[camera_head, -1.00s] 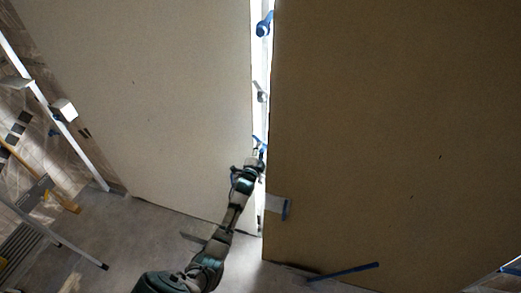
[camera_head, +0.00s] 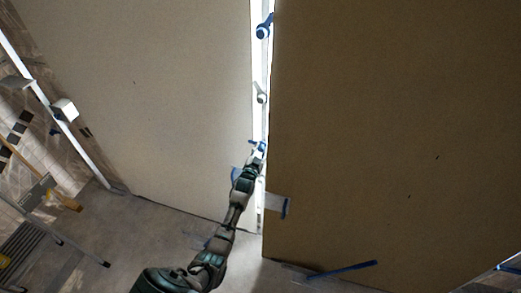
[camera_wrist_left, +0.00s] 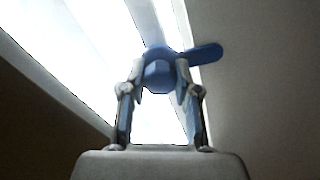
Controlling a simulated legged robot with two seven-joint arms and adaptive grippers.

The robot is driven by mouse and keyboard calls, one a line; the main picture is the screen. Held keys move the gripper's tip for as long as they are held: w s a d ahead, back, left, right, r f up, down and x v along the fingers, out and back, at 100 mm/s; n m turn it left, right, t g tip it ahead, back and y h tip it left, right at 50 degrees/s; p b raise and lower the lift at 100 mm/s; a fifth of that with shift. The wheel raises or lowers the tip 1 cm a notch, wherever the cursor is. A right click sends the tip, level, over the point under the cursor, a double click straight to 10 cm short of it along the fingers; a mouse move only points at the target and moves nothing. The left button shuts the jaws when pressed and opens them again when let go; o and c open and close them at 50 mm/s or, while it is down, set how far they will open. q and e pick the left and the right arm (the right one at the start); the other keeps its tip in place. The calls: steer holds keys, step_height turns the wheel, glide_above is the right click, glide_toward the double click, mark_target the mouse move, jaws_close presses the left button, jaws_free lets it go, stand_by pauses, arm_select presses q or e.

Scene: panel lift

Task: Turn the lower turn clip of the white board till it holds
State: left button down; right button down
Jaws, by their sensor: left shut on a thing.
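The lower turn clip is blue (camera_head: 257,147) and sits low on the bright strip between the two boards in the head view. In the left wrist view the turn clip (camera_wrist_left: 158,75) shows a round hub with a wing pointing right. My left gripper (camera_head: 259,158) comes from below and is shut on this clip, with one finger on each side of the hub (camera_wrist_left: 160,90). The pale white board (camera_head: 170,100) stands left of the strip. Whether the wing overlaps a board edge is hard to tell. My right gripper is not in view.
A blue upper clip (camera_head: 263,31) and a pale fitting (camera_head: 261,97) sit higher on the strip. A brown board (camera_head: 390,140) fills the right, with a grey blue-ended bracket (camera_head: 278,205) low at its edge. A blue bar (camera_head: 343,270) lies on the floor. A ladder stands left.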

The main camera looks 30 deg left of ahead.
arm_select(q)
steer(key=shift+f+n, duration=0.3)
steer(key=shift+n, duration=0.1)
steer(key=c, duration=0.8)
jaws_free()
steer(key=shift+c, duration=0.2)
steer(key=shift+w, duration=0.15)
